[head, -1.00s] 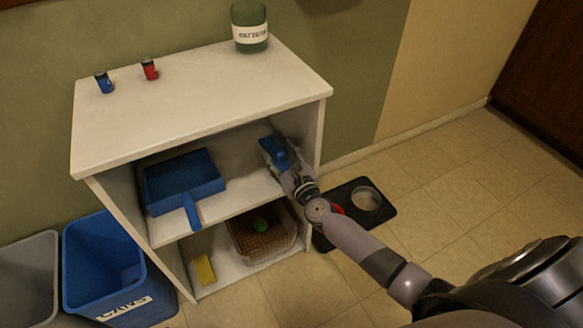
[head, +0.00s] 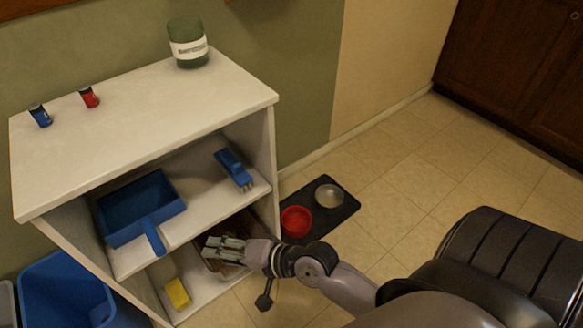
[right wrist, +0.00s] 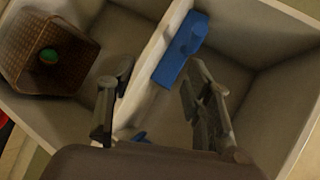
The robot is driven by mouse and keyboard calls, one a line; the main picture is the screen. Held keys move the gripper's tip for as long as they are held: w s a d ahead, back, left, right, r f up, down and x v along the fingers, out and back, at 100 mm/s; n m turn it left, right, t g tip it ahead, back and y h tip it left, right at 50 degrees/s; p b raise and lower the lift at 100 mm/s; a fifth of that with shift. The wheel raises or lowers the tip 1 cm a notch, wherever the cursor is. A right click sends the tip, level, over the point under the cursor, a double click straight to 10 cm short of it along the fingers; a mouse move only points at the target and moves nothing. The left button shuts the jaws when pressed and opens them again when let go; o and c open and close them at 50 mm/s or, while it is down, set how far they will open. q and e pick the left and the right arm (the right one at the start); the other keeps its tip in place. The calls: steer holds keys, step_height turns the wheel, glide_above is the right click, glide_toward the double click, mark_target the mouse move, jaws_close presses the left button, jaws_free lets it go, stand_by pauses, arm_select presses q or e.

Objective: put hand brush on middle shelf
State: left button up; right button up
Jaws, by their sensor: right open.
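The blue hand brush (head: 233,169) lies on the middle shelf (head: 200,206) at its right side, close to the right side wall, with its bristles facing the front edge. The brush also shows in the right wrist view (right wrist: 181,50), beyond the fingertips. My right gripper (head: 212,247) is open and empty, in front of the unit, lower than the brush and apart from it. Its two fingers show spread in the right wrist view (right wrist: 160,90). My left gripper is in neither view.
A blue dustpan (head: 128,208) lies left on the same shelf, handle outward. The bottom shelf holds a yellow sponge (head: 178,292) and a wicker basket (right wrist: 40,75), partly hidden behind my gripper in the head view. Pet bowls on a black mat (head: 335,222) lie right.

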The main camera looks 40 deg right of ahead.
steer(key=s+d+f+n+g+h, duration=0.2)
steer(key=s+d+n+g+h, duration=0.3)
steer(key=s+d+n, duration=0.5)
steer(key=shift+s+f+n+h, duration=0.4)
steer(key=shift+s+n+h, duration=0.5)
steer(key=shift+h, duration=0.1)
steer(key=shift+d, duration=0.1)
